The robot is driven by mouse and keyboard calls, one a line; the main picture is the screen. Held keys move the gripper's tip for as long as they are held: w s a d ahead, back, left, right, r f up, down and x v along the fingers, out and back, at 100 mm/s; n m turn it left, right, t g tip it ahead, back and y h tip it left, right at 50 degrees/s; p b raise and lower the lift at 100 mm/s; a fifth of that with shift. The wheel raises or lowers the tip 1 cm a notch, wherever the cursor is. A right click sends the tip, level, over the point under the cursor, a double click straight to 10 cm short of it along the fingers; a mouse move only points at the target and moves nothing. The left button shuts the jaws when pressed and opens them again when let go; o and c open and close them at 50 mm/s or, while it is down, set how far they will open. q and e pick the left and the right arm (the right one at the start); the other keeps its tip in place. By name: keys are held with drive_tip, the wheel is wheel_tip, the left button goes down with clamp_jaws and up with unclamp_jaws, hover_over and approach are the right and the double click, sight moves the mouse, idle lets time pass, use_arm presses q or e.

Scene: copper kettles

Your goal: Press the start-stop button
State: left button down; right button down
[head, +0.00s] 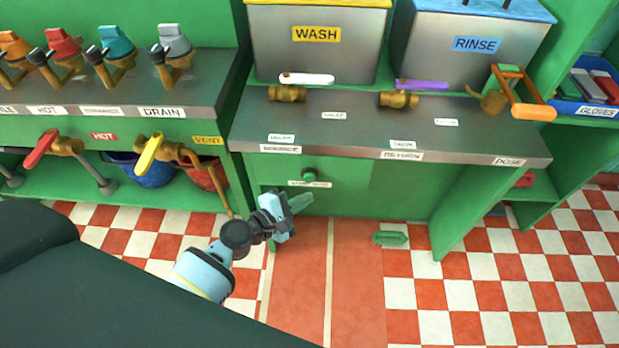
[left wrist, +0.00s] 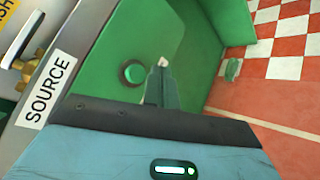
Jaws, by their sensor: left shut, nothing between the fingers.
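The round green start-stop button (head: 309,175) sits in a dark ring on the green front panel below the steel counter. A white label (head: 309,184) is just under it, its text too small to read surely. The button also shows in the left wrist view (left wrist: 132,72). My left gripper (head: 304,200) is shut and empty, in front of the panel, a little below the button in the head view. In the left wrist view its fingertips (left wrist: 161,66) appear just right of the button, and I see no contact. My right gripper is not in view.
The steel counter edge (head: 390,154) runs above the panel. WASH (head: 316,55) and RINSE (head: 470,55) tanks stand on it. A yellow-handled vent valve (head: 150,152) and buckets are at left. A green object (head: 390,239) lies on the floor. The floor before the panel is otherwise open.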

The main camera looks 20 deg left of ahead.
use_arm(q)
drive_tip(key=s, duration=0.2)
drive_tip(key=s+d, duration=0.1)
drive_tip(key=shift+s, duration=0.35)
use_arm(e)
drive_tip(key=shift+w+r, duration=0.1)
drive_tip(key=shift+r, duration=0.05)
